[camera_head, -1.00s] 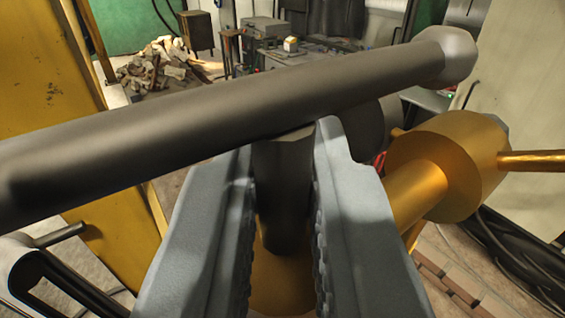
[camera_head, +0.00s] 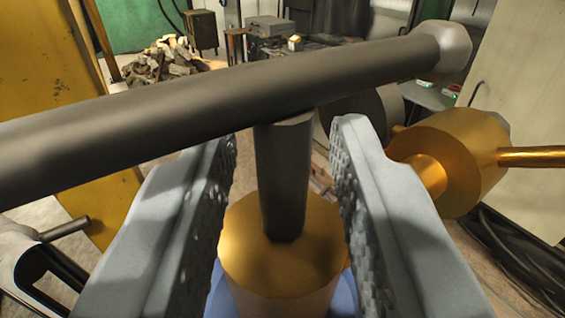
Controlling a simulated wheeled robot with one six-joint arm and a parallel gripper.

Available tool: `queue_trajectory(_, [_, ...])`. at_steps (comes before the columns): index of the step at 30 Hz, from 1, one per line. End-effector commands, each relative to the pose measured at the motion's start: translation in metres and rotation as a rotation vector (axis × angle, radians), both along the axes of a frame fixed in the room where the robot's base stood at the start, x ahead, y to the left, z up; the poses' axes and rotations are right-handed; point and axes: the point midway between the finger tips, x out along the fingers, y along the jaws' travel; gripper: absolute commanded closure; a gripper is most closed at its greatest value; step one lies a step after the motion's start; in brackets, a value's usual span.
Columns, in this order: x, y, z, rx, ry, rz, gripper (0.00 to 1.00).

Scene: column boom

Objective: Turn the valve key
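The valve key is a dark grey T-shape. Its thick crossbar (camera_head: 230,105) runs across the picture, rising from lower left to a rounded knob at upper right. Its stem (camera_head: 282,180) goes down from the bar into a brass valve body (camera_head: 280,255). My gripper (camera_head: 285,140) is open, with one grey toothed finger on each side of the stem. Gaps show between the stem and both fingers. The fingertips lie just below the crossbar.
A brass fitting (camera_head: 445,160) with a rod stands right of the key. A yellow post (camera_head: 45,60) rises at left, with a black and grey bracket (camera_head: 40,260) below it. Black cables (camera_head: 520,255) lie at lower right. A rubble pile (camera_head: 160,62) and a cluttered bench are far behind.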

Motion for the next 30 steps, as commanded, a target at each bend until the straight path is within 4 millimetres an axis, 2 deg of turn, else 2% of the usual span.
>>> queue_trajectory(5, [-0.023, -0.001, 0.001, 0.0, -0.002, -0.001, 0.71])
queue_trajectory(24, [-0.135, -0.005, 0.001, 0.0, -0.001, 0.0, 0.71])
queue_trajectory(30, [-0.159, -0.006, 0.001, 0.001, -0.001, 0.0, 0.71])
